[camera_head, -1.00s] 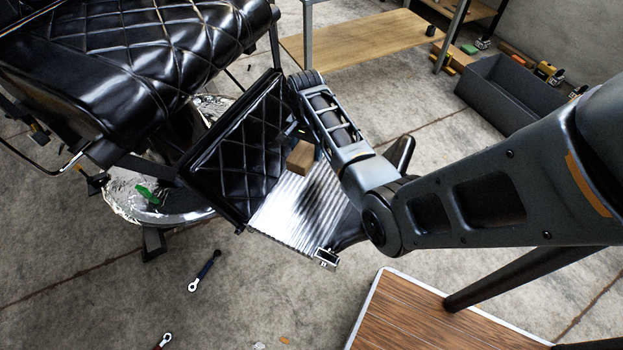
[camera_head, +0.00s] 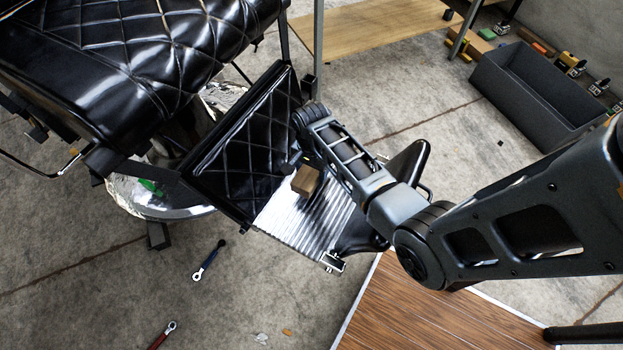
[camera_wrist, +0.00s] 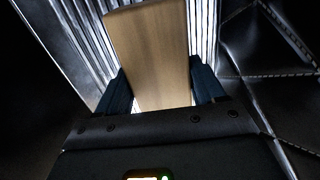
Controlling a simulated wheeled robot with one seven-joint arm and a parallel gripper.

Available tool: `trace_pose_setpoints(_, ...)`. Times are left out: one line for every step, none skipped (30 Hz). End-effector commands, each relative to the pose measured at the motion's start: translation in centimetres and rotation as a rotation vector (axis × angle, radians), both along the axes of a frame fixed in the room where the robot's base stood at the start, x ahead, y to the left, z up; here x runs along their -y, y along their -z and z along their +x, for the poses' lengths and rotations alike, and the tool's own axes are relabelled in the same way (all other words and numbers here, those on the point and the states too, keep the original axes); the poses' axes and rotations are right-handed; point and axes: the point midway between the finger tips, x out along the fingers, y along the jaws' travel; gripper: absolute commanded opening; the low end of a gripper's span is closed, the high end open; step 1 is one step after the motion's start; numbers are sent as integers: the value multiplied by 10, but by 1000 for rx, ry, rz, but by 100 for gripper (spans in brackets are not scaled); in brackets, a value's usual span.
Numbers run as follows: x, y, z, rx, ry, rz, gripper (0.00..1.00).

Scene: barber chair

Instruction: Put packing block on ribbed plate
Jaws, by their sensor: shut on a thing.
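The packing block is a small brown wooden block (camera_head: 306,181) at the upper edge of the ribbed plate, beside the black padded panel. The ribbed plate (camera_head: 296,222) is a silvery, ridged footrest surface of the chair. In the wrist view the block (camera_wrist: 150,52) stands between the two dark fingers of my gripper (camera_wrist: 153,92), with the plate's ridges (camera_wrist: 205,30) behind it. My gripper is shut on the block. In the head view my arm hides most of the gripper. I cannot tell whether the block touches the plate.
The black quilted footrest panel (camera_head: 243,150) adjoins the plate. The chair seat (camera_head: 130,70) overhangs at upper left. A grey bin (camera_head: 535,98) stands at right, and a wood-topped platform (camera_head: 430,310) is at lower right. Wrenches (camera_head: 208,260) lie on the floor.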

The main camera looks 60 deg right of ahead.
Motion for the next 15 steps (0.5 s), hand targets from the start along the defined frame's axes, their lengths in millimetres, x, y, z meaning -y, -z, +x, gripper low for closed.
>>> trace_pose_setpoints(-5,3,-3,-1,-1,0,31)
trace_pose_setpoints(-7,4,-4,-1,-1,1,31)
trace_pose_setpoints(-9,5,-4,-1,-1,0,31)
trace_pose_setpoints(-9,6,-5,0,-1,0,31)
trace_pose_setpoints(-10,8,-5,0,0,0,31)
trace_pose_setpoints(-10,11,-5,0,0,0,31)
trace_pose_setpoints(-10,15,-5,-1,0,1,31)
trace_pose_setpoints(-10,20,-5,-2,0,1,31)
trace_pose_setpoints(-10,26,-5,-2,1,1,31)
trace_pose_setpoints(-10,31,-5,-2,1,1,31)
trace_pose_setpoints(-10,35,-5,-2,0,1,31)
trace_pose_setpoints(-10,39,-4,0,0,1,31)
trace_pose_setpoints(-10,42,-5,-1,0,1,31)
trace_pose_setpoints(-10,44,-5,0,0,1,31)
trace_pose_setpoints(-10,46,-4,1,0,0,31)
